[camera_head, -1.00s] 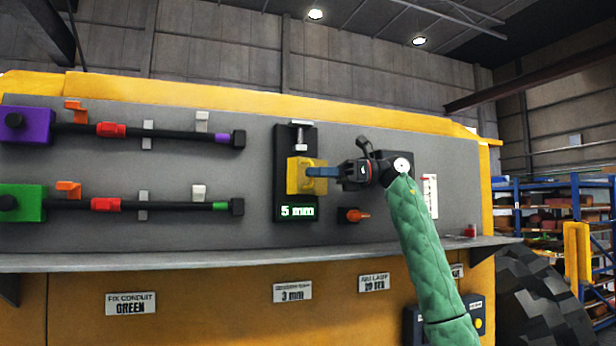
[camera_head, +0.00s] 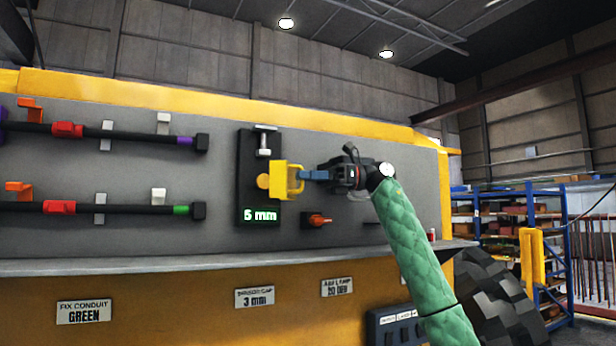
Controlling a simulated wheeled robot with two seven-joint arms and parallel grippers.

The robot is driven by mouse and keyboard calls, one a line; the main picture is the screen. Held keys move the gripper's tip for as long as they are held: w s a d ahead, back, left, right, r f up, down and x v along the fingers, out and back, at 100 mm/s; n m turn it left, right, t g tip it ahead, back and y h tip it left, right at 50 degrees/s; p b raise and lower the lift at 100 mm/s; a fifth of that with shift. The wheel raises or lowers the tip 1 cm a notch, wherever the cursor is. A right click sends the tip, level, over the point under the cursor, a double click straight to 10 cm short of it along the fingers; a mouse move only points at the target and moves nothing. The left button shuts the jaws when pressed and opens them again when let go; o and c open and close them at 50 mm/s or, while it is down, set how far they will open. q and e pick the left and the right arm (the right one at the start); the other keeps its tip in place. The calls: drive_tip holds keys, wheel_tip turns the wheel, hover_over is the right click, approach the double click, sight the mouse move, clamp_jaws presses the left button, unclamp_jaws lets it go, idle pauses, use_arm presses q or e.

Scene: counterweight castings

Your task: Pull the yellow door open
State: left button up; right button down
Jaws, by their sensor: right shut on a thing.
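The yellow door (camera_head: 279,181) is on a black panel (camera_head: 257,150) on the grey wall board. It stands out from the panel, seen at an angle, with its handle (camera_head: 298,188) on the right side. A round yellow-orange part (camera_head: 263,181) shows at its left. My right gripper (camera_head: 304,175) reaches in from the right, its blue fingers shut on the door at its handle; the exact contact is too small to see. My left gripper is not in view.
A lit millimetre display (camera_head: 260,215) is below the door. An orange-tipped part (camera_head: 319,220) sits below my gripper. Black conduits with red and green parts (camera_head: 60,208) run along the left. A grey ledge (camera_head: 150,265) juts out below. Blue shelving (camera_head: 545,220) stands at the right.

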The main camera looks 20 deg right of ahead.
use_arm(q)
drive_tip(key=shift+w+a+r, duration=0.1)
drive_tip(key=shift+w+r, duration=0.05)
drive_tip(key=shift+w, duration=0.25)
use_arm(e)
drive_tip(key=shift+w+r, duration=0.1)
drive_tip(key=shift+w, duration=0.1)
drive_tip(key=c, duration=1.8)
unclamp_jaws()
drive_tip(key=shift+w+a+f, duration=0.25)
drive_tip(key=shift+w+a, duration=0.05)
drive_tip(key=shift+w, duration=0.15)
drive_tip(key=shift+s, duration=0.25)
drive_tip(key=shift+w+d, duration=0.1)
drive_tip(key=shift+d, duration=0.05)
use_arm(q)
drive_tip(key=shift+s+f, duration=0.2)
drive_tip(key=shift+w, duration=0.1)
